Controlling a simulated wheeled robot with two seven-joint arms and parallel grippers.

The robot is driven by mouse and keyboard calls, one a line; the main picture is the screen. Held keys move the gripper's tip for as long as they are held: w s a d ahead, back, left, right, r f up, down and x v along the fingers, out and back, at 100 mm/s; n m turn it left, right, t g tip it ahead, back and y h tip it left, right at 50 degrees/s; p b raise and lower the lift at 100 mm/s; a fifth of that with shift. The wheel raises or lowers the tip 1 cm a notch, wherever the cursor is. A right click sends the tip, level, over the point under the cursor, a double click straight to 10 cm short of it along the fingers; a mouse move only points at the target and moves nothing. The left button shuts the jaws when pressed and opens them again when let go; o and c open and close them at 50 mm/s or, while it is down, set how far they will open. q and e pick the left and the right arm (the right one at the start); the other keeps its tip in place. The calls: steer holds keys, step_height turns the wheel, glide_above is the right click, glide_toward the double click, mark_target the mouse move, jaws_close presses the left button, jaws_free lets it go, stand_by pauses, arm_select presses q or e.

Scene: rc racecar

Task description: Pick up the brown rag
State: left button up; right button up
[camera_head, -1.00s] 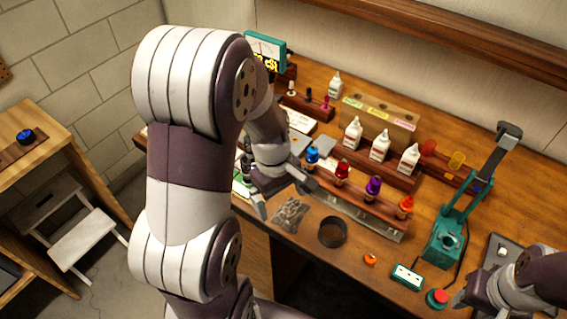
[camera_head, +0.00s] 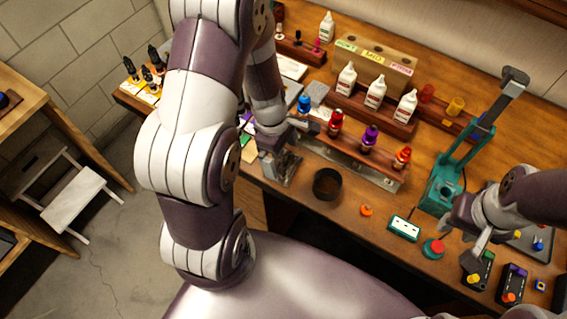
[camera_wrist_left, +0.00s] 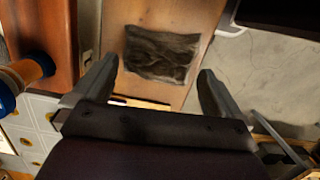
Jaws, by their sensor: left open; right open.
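The rag (camera_head: 291,172), a crumpled dark brown-grey cloth, lies on the wooden workbench near its front edge, partly covered by my left gripper in the head view. The whole rag (camera_wrist_left: 160,54) shows in the left wrist view, lying flat. My left gripper (camera_head: 279,170) is open above it. In the left wrist view, its fingertips (camera_wrist_left: 158,74) point toward the rag with one on each side and nothing between them; whether they touch the bench is unclear. My right gripper (camera_head: 463,242) is open and empty over the bench's right part.
A dark round ring or cup (camera_head: 327,185) stands just right of the rag. A rack of colored bottles (camera_head: 350,143) stands behind. An orange piece (camera_head: 366,210), a green box (camera_head: 404,228) and a red button (camera_head: 433,249) sit along the front. A teal press (camera_head: 445,178) stands right.

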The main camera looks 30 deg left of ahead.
mark_target(284, 165)
arm_select(q)
steer(key=f, duration=0.2)
steer(key=shift+s+d+f+b, duration=0.1)
steer(key=shift+d+f+b, duration=0.2)
steer(key=shift+d, duration=0.05)
steer(key=shift+w+a+f, duration=0.1)
steer(key=shift+w, duration=0.1)
steer(key=shift+s, duration=0.15)
steer(key=c, duration=0.7)
steer(key=shift+c, duration=0.2)
